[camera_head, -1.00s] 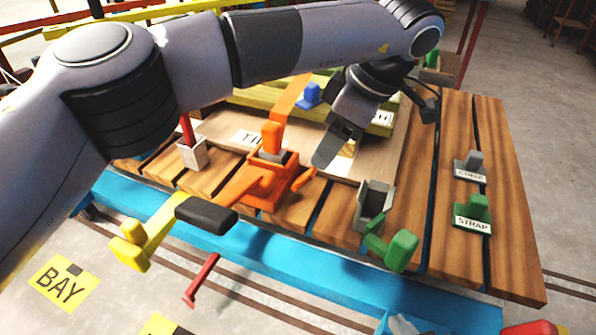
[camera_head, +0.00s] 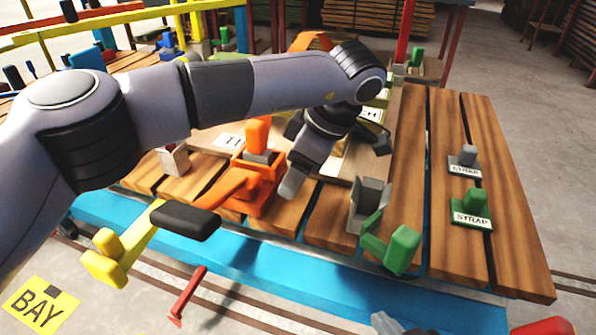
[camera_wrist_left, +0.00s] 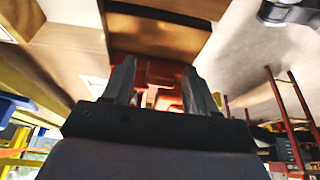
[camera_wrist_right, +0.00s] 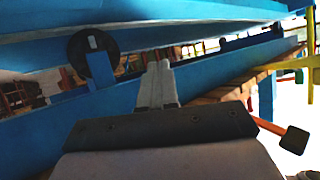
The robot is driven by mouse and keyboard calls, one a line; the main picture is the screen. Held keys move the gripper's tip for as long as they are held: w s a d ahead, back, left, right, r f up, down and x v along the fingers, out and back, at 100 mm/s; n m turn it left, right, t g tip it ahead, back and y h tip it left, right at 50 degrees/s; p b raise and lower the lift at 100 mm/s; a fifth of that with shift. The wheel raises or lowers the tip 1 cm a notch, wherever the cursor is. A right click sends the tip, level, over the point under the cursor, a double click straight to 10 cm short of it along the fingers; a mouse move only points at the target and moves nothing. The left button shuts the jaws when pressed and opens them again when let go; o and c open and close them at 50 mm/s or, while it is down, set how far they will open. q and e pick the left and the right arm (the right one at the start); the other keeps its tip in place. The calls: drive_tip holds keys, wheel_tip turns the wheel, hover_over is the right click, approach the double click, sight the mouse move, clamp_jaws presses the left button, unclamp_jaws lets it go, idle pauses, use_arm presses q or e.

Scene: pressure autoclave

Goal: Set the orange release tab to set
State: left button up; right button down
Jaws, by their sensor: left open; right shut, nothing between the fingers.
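The orange ratchet-like unit (camera_head: 268,200) stands on the wooden deck in the head view, with an upright orange block and a long orange lever. A small orange tab on its right side is not clear now; my left gripper's finger covers that area. My left gripper (camera_head: 290,182) points down just right of the unit; contact cannot be told. In the left wrist view my left gripper (camera_wrist_left: 160,82) is open, with blurred orange-red parts (camera_wrist_left: 158,72) beyond and between its fingers. My right gripper (camera_wrist_right: 157,85) is shut and empty beside blue beams in the right wrist view.
A grey-and-green unit (camera_head: 368,205) stands right of the orange one. Strap blocks (camera_head: 472,208) sit farther right. Blue frame (camera_head: 255,250) runs along the deck's front edge.

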drive_tip(key=shift+w, duration=0.1)
use_arm(q)
drive_tip(key=c, duration=1)
drive_tip(key=shift+o, duration=0.2)
use_arm(e)
drive_tip(key=shift+r, duration=0.15)
